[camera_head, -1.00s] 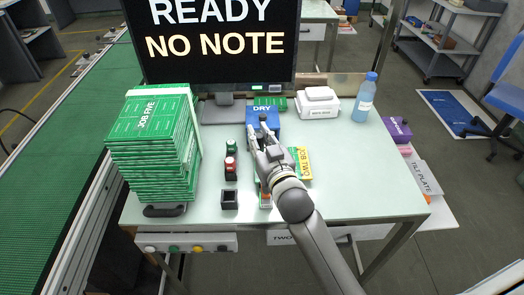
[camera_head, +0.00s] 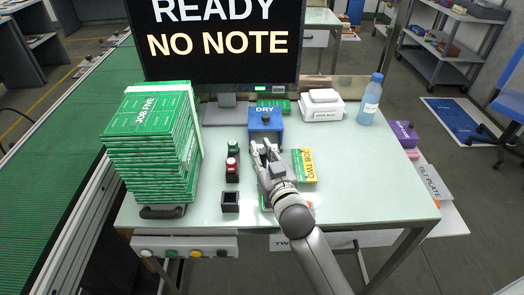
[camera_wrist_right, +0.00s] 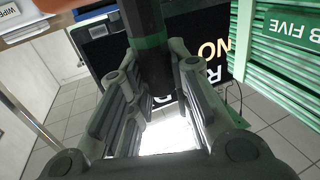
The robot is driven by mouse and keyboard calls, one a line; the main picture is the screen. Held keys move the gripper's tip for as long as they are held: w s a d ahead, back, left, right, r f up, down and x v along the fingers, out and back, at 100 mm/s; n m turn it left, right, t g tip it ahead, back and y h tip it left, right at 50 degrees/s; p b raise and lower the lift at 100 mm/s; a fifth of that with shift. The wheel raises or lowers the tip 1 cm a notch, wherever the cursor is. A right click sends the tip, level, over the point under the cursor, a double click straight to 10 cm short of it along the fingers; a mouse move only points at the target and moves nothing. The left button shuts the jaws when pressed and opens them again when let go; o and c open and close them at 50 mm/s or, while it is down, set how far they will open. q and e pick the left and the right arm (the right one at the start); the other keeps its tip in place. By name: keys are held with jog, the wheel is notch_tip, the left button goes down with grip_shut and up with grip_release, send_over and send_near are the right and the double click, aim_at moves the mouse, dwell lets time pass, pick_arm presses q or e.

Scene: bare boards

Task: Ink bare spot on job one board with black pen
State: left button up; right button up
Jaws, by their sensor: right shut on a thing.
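My right gripper (camera_head: 264,150) is over the table just in front of the blue DRY box. In the right wrist view its fingers are shut on a dark cylinder with a green band, taken as the black pen (camera_wrist_right: 150,65). The pen's tip cannot be made out. A green edge (camera_head: 264,203) shows beside my right forearm; it may be a board, but the arm hides most of it and no label reads. No board marked job one can be picked out, and no bare spot shows. My left gripper is not in view.
The DRY box (camera_head: 265,122) stands behind the gripper. A green-topped holder (camera_head: 233,146), a red-topped one (camera_head: 231,165) and an empty black holder (camera_head: 230,202) stand left. A tall JOB FIVE stack (camera_head: 150,160) is further left.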

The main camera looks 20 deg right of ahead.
jog(key=shift+f+b, duration=0.35)
jog(key=shift+f, duration=0.2)
dwell(0.9)
dwell(0.4)
notch_tip(320, 180, up, 7)
jog(key=p, duration=0.7)
jog(key=shift+r, duration=0.1)
dwell(0.4)
